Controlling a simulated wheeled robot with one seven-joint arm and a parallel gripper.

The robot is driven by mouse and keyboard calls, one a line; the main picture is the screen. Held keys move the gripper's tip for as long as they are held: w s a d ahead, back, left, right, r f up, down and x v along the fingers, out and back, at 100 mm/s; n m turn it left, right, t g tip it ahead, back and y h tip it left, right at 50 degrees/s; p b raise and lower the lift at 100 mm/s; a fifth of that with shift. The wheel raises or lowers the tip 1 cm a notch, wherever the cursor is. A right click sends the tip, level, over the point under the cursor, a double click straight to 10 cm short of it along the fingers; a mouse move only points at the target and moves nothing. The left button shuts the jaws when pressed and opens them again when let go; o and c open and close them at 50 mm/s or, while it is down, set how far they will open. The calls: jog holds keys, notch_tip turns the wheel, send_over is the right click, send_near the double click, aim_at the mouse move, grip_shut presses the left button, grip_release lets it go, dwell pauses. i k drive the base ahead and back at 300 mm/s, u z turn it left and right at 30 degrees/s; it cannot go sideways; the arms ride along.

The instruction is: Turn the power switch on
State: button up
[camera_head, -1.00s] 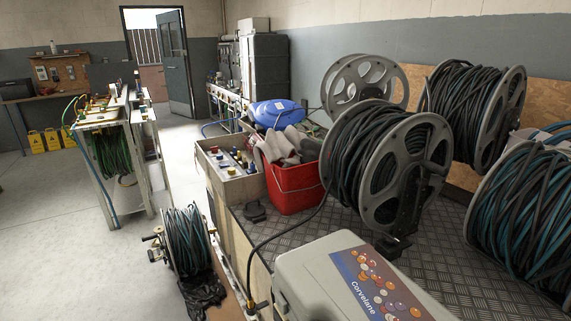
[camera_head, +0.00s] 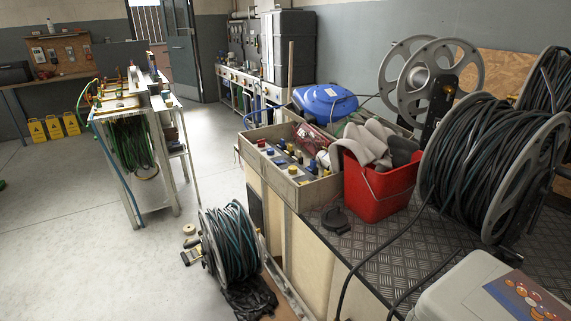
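I cannot make out a power switch for certain in this view. A grey open-topped box (camera_head: 318,194) on the bench holds several red, blue and yellow knobs or connectors (camera_head: 284,156), too small to tell apart. Several electrical-looking units (camera_head: 245,85) stand along the far wall, and their details are too small to read. My gripper is not in view.
A metal-topped bench (camera_head: 372,240) fills the right, with a red bucket (camera_head: 382,190), large cable reels (camera_head: 490,165) and a pale case (camera_head: 455,290). A cable reel (camera_head: 232,245) stands on the floor. A cable rack (camera_head: 165,190) stands left. Open floor (camera_head: 70,250) lies at left.

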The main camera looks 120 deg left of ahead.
aim_at(262, 143)
jog(key=k, duration=0.6)
jog(key=u, duration=3.5)
jog(key=i, duration=1.65)
